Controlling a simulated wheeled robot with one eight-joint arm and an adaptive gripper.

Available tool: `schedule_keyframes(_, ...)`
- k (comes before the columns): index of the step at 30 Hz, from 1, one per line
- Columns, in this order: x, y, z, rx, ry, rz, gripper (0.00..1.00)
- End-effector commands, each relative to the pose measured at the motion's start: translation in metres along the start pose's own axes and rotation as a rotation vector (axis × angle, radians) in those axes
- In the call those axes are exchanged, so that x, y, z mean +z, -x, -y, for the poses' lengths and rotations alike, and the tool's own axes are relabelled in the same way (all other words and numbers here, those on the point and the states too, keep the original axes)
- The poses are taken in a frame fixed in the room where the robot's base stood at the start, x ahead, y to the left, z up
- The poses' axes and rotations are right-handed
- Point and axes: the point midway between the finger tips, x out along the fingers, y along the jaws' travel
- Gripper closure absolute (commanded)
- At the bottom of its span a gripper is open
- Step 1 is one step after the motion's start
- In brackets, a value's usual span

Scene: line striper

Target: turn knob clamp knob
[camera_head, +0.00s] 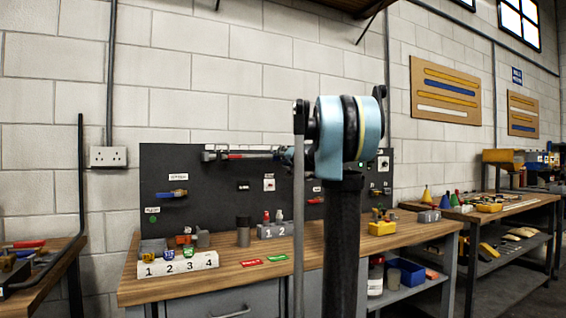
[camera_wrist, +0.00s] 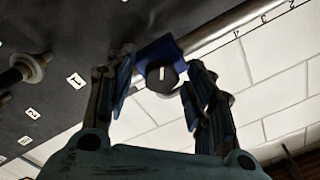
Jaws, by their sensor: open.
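The clamp knob (camera_wrist: 162,79) is black and round with a white line on its face, upright in the wrist view. It sits on a blue clamp block (camera_wrist: 157,49) on a grey metal rail (camera_wrist: 214,33) with numbers along it. My gripper (camera_wrist: 161,76) is open, one finger on each side of the knob. Gaps show between the fingers and the knob; I cannot tell how deep the fingertips reach. In the head view the rail (camera_head: 243,153) runs along the top of the dark panel, and my arm hides part of it. I cannot make out the knob there.
The dark panel (camera_head: 215,205) stands behind a wooden workbench (camera_head: 190,285). A white numbered block (camera_head: 177,264), a dark cylinder (camera_head: 243,232) and a grey holder (camera_head: 277,230) stand on it. In the wrist view a round metal fitting (camera_wrist: 28,67) sticks out at left.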

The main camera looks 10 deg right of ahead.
Motion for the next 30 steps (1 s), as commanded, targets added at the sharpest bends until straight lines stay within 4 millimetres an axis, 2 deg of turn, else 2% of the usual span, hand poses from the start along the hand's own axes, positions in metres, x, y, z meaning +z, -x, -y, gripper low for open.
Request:
schedule_keyframes(5, -0.001, 0.014, 0.0, 0.001, 0.0, -0.001, 0.51)
schedule_keyframes(21, 0.0, 0.097, -0.002, 0.003, 0.0, -0.002, 0.51)
schedule_keyframes(30, 0.0, 0.117, -0.002, 0.002, 0.0, -0.001, 0.51)
